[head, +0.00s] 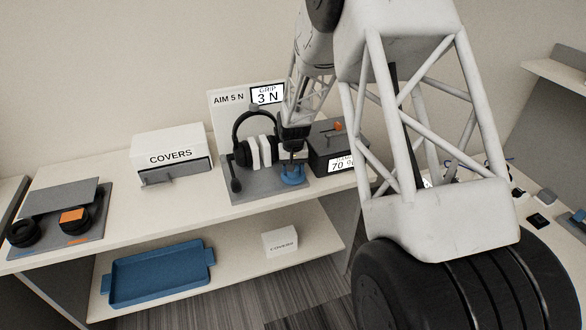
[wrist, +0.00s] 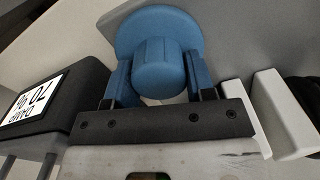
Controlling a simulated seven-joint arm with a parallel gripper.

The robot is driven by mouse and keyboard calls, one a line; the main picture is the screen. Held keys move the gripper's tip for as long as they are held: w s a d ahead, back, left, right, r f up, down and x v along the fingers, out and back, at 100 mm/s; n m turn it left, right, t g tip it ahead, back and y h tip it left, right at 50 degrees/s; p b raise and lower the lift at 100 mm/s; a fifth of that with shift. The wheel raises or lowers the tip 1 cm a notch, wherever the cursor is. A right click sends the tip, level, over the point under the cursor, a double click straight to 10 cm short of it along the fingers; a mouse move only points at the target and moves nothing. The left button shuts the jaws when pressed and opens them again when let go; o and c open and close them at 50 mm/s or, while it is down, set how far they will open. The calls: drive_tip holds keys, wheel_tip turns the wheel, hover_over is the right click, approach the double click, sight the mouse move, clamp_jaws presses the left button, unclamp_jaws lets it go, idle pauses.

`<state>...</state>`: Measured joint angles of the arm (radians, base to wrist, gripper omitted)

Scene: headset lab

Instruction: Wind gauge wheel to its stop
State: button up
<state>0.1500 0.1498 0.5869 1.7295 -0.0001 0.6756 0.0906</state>
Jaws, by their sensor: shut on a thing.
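The blue gauge wheel (head: 293,179) is at the right of the grey gauge base (head: 240,190), beside the white blocks. In the wrist view the wheel shows as a blue disc (wrist: 186,26) with a round hub. My gripper (head: 292,163) reaches down to it from above. In the wrist view my gripper (wrist: 158,80) has its two blue fingers on either side of the hub, shut on it. Behind, a sign reads AIM 5 N, and the grip display (head: 267,96) reads 3 N. A black headset (head: 240,130) stands on the gauge at the white blocks (head: 260,152).
A dark box (head: 325,145) with an orange-tipped lever and a display reading 70 % stands close at the right. A white COVERS box (head: 170,155) is at the left. A grey stand with ear cushions is far left. A blue tray (head: 158,273) lies on the lower shelf.

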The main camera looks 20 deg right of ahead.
drive_tip(key=o, duration=0.9)
drive_tip(key=shift+r, duration=3.9)
